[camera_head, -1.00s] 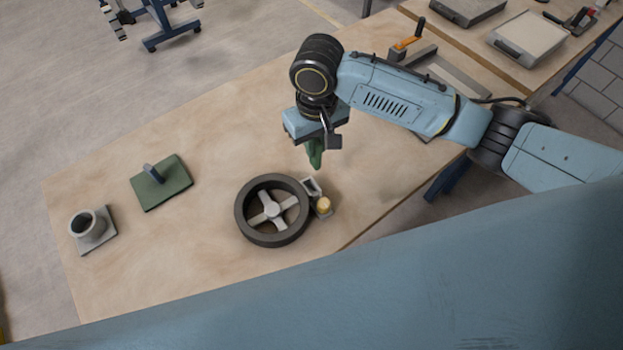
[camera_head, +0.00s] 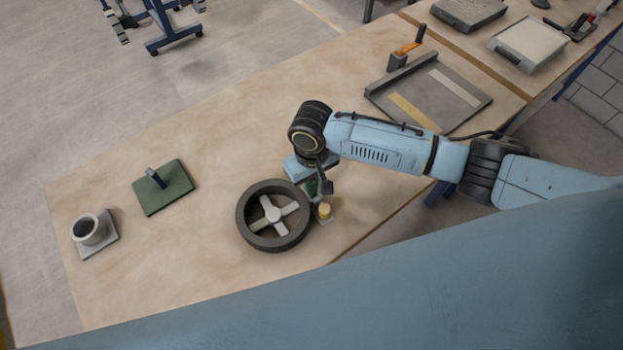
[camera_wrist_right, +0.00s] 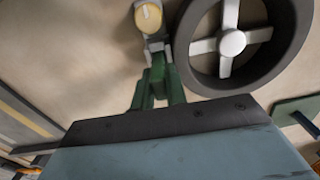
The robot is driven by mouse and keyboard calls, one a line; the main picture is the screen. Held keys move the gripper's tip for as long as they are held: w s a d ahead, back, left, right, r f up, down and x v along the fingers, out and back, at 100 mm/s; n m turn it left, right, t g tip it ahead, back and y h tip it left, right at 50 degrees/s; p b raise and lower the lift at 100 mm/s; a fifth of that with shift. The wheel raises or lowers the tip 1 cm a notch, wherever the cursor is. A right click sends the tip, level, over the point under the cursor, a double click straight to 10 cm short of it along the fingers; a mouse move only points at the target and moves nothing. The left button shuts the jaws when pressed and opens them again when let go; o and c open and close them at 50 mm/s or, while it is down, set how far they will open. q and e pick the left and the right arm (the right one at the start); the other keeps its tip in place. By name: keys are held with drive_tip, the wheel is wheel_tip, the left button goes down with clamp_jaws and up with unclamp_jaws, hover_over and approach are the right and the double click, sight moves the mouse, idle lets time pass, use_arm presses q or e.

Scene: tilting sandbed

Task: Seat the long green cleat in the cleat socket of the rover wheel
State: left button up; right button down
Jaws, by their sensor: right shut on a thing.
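The rover wheel (camera_head: 273,215) lies flat on the table, a dark ring with pale spokes. A small grey socket block with a yellow knob (camera_head: 324,210) sits at its right edge; it also shows in the right wrist view (camera_wrist_right: 150,20). The long green cleat (camera_wrist_right: 157,80) is in my right gripper (camera_head: 312,187), which is shut on it at the side of the wheel. In the right wrist view the cleat's tip is at the grey socket block (camera_wrist_right: 158,45). I cannot tell how deep it sits. My left gripper is not in view.
A green plate with a grey peg (camera_head: 163,187) and a grey cup on a square base (camera_head: 92,232) stand to the left. A grey tray (camera_head: 428,95) and an orange-handled tool (camera_head: 408,47) are at the back right. The table between is clear.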

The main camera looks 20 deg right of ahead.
drive_tip(key=c, duration=1.4)
unclamp_jaws()
drive_tip(key=shift+f, duration=0.1)
wheel_tip(320, 180, up, 12)
drive_tip(key=p, duration=0.1)
drive_tip(key=shift+r, duration=0.2)
